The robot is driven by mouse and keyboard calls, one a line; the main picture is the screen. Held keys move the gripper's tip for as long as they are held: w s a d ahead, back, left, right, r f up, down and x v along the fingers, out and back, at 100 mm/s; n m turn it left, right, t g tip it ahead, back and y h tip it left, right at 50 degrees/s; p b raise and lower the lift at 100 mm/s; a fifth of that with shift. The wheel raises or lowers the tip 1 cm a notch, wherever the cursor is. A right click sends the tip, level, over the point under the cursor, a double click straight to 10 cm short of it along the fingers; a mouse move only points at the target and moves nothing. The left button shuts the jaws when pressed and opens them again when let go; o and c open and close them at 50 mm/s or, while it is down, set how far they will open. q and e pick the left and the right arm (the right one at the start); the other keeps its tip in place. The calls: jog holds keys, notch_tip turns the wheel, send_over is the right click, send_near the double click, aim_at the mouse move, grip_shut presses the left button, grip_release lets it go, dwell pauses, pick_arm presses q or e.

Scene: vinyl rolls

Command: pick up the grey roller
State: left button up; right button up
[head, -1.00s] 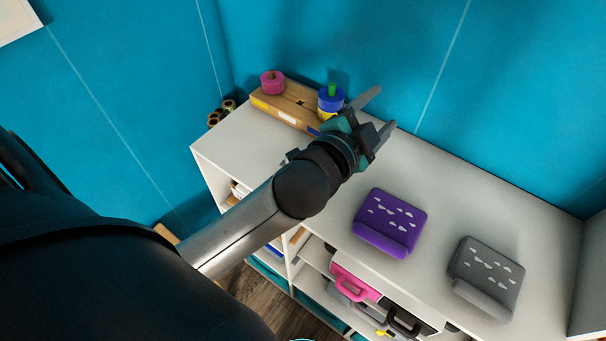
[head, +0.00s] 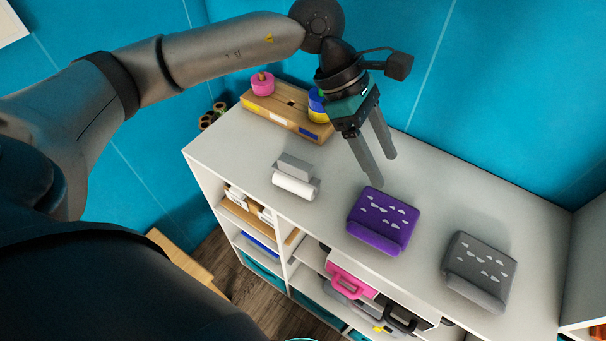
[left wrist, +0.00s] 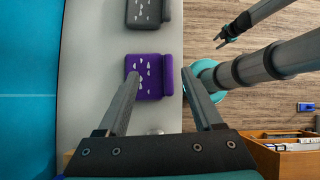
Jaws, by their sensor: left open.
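The grey roller (head: 294,174), a grey block with a white cylinder along its front, lies on the white shelf top (head: 232,150), left of the purple pad (head: 383,220). My left gripper (head: 383,171) is open and empty, pointing down above the shelf top, to the right of the roller and behind the purple pad. In the left wrist view its fingers (left wrist: 160,75) stand apart over the purple pad; I cannot make out the roller clearly there. My right gripper (left wrist: 225,38) shows small over the wooden floor; its jaw state is unclear.
A grey pad (head: 480,270) lies on the right of the shelf top. A wooden block (head: 285,112) with pink and blue-yellow rolls stands at the back left against the blue wall. Cases with pink and black handles fill the shelf below. The top around the roller is clear.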

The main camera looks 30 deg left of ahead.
pick_arm(q)
jog(key=w+a+y, duration=0.2)
jog(key=a+y, duration=0.5)
jog(key=a, duration=0.9)
jog(key=p, duration=0.1)
send_over(295, 162)
jog(key=f, duration=0.8)
jog(key=shift+w+d+f, duration=0.15)
jog(key=shift+d+f, duration=0.1)
jog(key=shift+f, duration=0.05)
jog(key=f, duration=0.2)
jog(key=f+p, duration=0.1)
jog(key=f, duration=0.2)
jog(key=shift+s+a+f, duration=0.2)
jog(key=shift+f, duration=0.35)
jog(key=shift+c, duration=0.2)
grip_shut()
